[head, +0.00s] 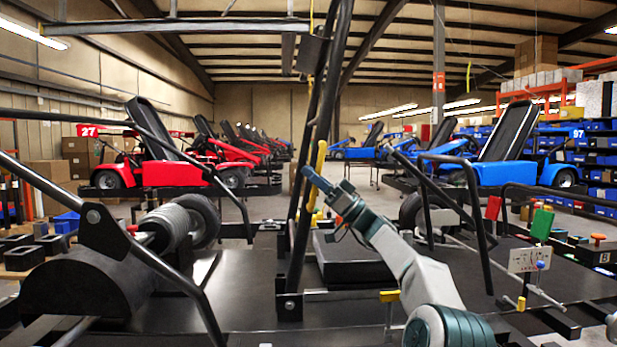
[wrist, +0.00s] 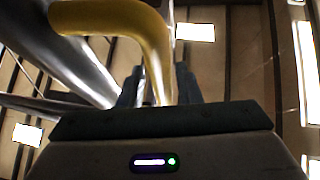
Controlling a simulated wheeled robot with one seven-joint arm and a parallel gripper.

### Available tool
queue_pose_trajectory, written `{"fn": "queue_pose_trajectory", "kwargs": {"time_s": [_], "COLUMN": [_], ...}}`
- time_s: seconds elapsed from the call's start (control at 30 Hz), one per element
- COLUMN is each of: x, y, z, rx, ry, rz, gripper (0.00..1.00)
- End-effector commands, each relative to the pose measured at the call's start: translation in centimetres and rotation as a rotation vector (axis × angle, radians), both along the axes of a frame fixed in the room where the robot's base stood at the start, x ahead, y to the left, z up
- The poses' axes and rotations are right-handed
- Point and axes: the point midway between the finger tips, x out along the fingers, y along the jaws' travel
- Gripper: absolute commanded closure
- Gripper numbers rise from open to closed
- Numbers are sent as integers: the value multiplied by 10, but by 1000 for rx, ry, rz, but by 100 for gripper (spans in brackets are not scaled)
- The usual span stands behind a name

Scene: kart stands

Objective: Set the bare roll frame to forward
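The bare roll frame (head: 330,105) is a tall black tubular hoop in the middle of the head view. It stands nearly upright, its top leaning slightly right and out of the picture. A yellow handle (head: 320,160) runs beside its tubes. My gripper (head: 310,174) is at the handle, close beside the frame. In the wrist view the yellow bent handle (wrist: 155,50) passes down between the two dark fingertips (wrist: 160,88). The fingers stand apart, with the handle between or just in front of them. Whether they touch it is hidden.
A black deck (head: 255,320) spreads under the frame. Red (head: 175,172) and blue karts (head: 500,172) stand behind. At right are black rails, a green block (head: 542,223) and a white tag (head: 524,259). An overhead beam (head: 175,27) crosses above.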

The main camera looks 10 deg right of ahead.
Motion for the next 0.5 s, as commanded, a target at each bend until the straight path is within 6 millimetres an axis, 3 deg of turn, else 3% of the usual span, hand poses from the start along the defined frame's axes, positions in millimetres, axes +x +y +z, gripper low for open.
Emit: {"fn": "queue_pose_trajectory", "kwargs": {"time_s": [0.3, 0.5], "x": [0, -5], "y": [6, -12], "z": [-1, -17], "rx": [-2, -2], "ry": [0, 1], "rz": [8, 4], "gripper": [64, 64]}}
